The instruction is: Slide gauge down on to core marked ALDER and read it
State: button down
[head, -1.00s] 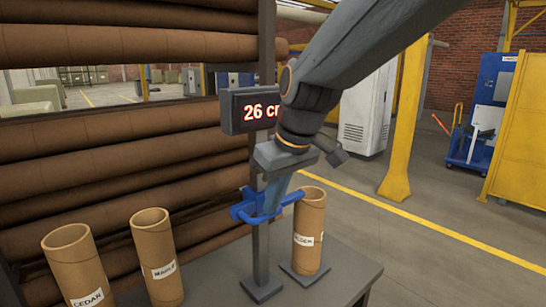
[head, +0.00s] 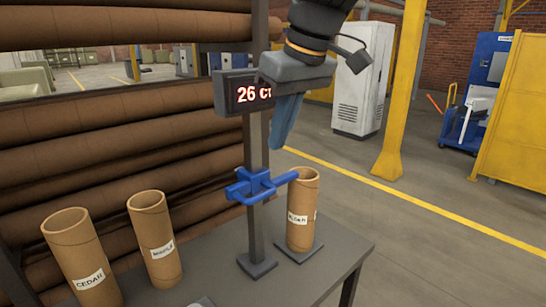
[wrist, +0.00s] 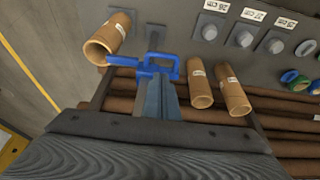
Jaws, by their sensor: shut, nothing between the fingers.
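The core marked ALDER (head: 302,215) is a brown tube standing upright on a small plate beside the gauge post (head: 255,155); its label is partly readable. It also shows in the wrist view (wrist: 107,38). The blue gauge slider (head: 250,187) is on the post, its arm reaching right to the core's top rim; I cannot tell for sure whether they touch. The display (head: 243,93) shows red "26 c", its right end hidden by my gripper. My gripper (head: 283,140) is shut and empty, above the slider and apart from it in the head view.
The MAPLE core (head: 155,240) and CEDAR core (head: 84,262) stand at the left of the grey table (head: 215,250). In the wrist view, several round grey buttons (wrist: 243,38) with cm labels lie beyond. Large brown rolls (head: 110,145) are racked behind.

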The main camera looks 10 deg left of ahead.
jog(key=r+b, duration=0.1)
jog(key=b, duration=0.1)
jog(key=shift+s+r+b, duration=0.1)
jog(key=shift+s+b, duration=0.1)
jog(key=shift+b, duration=0.1)
jog(key=shift+b, duration=0.65)
jog(key=shift+s+b, duration=0.1)
jog(key=shift+b, duration=0.5)
jog(key=p, duration=0.2)
send_near(261, 194)
jog(key=x, duration=0.5)
jog(key=shift+w+a+f, duration=0.25)
jog(key=shift+f, duration=0.35)
